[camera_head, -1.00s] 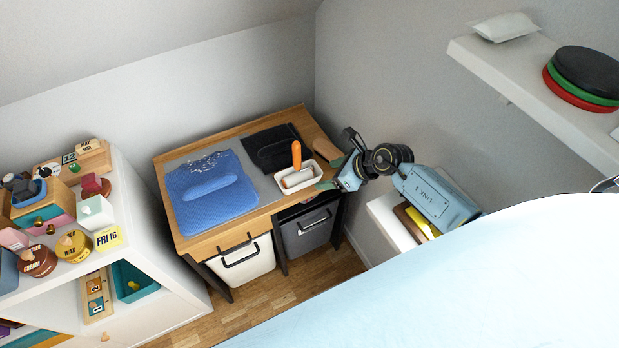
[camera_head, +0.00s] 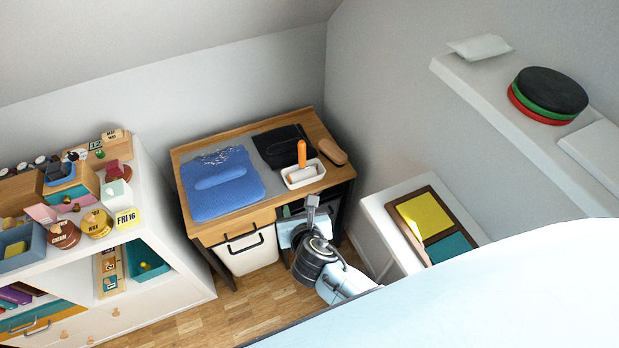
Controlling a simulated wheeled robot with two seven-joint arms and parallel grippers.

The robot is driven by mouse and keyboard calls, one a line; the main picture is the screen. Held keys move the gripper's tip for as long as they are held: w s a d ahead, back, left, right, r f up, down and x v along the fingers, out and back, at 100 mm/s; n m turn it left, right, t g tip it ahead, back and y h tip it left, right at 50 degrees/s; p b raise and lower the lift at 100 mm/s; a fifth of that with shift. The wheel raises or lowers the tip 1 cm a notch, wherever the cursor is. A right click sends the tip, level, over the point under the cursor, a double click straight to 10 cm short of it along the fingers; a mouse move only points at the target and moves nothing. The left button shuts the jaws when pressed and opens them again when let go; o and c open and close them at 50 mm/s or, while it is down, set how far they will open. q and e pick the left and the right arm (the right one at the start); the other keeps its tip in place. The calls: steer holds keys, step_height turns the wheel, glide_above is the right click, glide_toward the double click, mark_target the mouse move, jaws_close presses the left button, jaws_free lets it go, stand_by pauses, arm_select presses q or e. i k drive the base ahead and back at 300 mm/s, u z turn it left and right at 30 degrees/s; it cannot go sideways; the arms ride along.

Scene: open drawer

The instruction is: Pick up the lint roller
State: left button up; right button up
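The lint roller (camera_head: 302,152) has an orange handle that stands up, tilted slightly, out of a small white tray (camera_head: 318,170). The tray sits at the right front of the wooden desk top, and the roller's lower part is partly hidden in it. My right gripper (camera_head: 298,211) is at the desk's front edge, below the tray in the picture and apart from the roller. Its fingers are small and partly hidden by its own wrist, so their opening is unclear. My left gripper does not show.
A folded blue cloth (camera_head: 222,184), a black folded item (camera_head: 281,146) and a brown brush-like block (camera_head: 332,150) lie on the desk. A white bin (camera_head: 250,255) hangs below. White shelves stand left; a low white unit (camera_head: 378,208) stands right.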

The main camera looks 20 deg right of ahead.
mark_target(310, 172)
steer(key=k, duration=0.75)
steer(key=u, duration=0.75)
steer(key=i, duration=1.15)
steer(key=z, duration=1.4)
